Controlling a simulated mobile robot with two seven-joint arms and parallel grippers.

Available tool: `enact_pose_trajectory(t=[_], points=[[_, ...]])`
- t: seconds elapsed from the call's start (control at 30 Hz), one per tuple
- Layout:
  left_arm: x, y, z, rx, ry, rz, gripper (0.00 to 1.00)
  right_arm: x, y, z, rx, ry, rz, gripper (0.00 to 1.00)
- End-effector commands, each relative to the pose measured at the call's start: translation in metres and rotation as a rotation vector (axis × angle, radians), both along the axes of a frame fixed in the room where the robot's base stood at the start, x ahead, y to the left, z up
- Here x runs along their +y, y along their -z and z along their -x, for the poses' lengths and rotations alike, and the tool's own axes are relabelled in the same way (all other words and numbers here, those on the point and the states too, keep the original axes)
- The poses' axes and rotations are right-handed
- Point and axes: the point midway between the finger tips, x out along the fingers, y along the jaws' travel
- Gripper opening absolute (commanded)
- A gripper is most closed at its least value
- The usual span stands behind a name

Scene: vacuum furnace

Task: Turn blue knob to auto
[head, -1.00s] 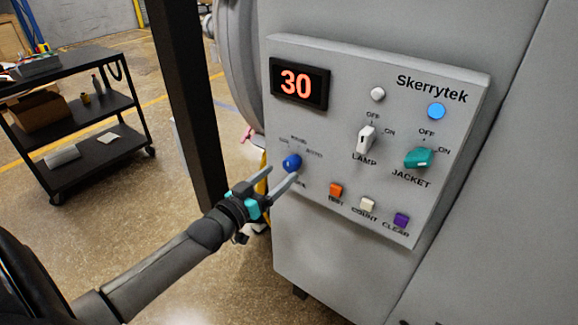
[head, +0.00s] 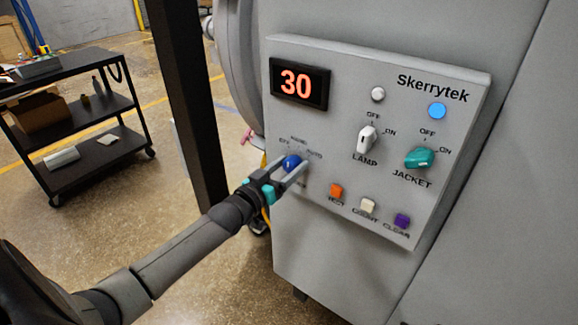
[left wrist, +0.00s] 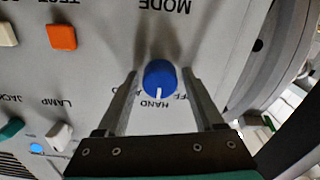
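The blue knob (head: 291,162) sits at the lower left of the grey control panel, with small labels around it. In the left wrist view the panel is upside down, and the knob's (left wrist: 160,78) white pointer line points at HAND. The AUTO label (head: 314,154) is at the knob's upper right in the head view. My left gripper (head: 293,169) is at the knob. The left wrist view shows its fingers (left wrist: 160,73) open, one on each side, with gaps to the knob. My right gripper is not in view.
The panel also carries a white lamp knob (head: 368,138), a teal jacket knob (head: 419,158), orange (head: 336,191), cream (head: 368,206) and purple (head: 402,221) buttons, and a display (head: 299,84) reading 30. A dark post (head: 187,100) stands left of the panel. A black cart (head: 75,105) is farther left.

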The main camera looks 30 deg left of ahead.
Motion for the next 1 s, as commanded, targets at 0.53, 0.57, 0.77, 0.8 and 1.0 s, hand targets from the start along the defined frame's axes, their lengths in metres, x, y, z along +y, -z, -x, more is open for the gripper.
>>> enact_pose_trajectory(t=[0.53, 0.57, 0.77, 0.8, 1.0], points=[[0.0000, 0.0001, 0.0003, 0.000, 0.000, 0.000, 0.06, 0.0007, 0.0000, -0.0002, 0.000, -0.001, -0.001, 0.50], [0.0000, 0.0001, 0.0003, 0.000, 0.000, 0.000, 0.03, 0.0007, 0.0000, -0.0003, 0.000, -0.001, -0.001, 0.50], [-0.0001, 0.0000, 0.0003, 0.000, 0.000, -0.004, 0.00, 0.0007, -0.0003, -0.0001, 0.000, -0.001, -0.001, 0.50], [-0.0001, 0.0000, 0.0003, -0.001, 0.000, -0.009, 0.00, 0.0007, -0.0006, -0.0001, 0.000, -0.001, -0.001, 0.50], [-0.0004, -0.0007, 0.0001, -0.004, 0.000, -0.069, 0.00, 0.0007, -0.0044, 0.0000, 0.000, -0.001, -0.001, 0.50]])
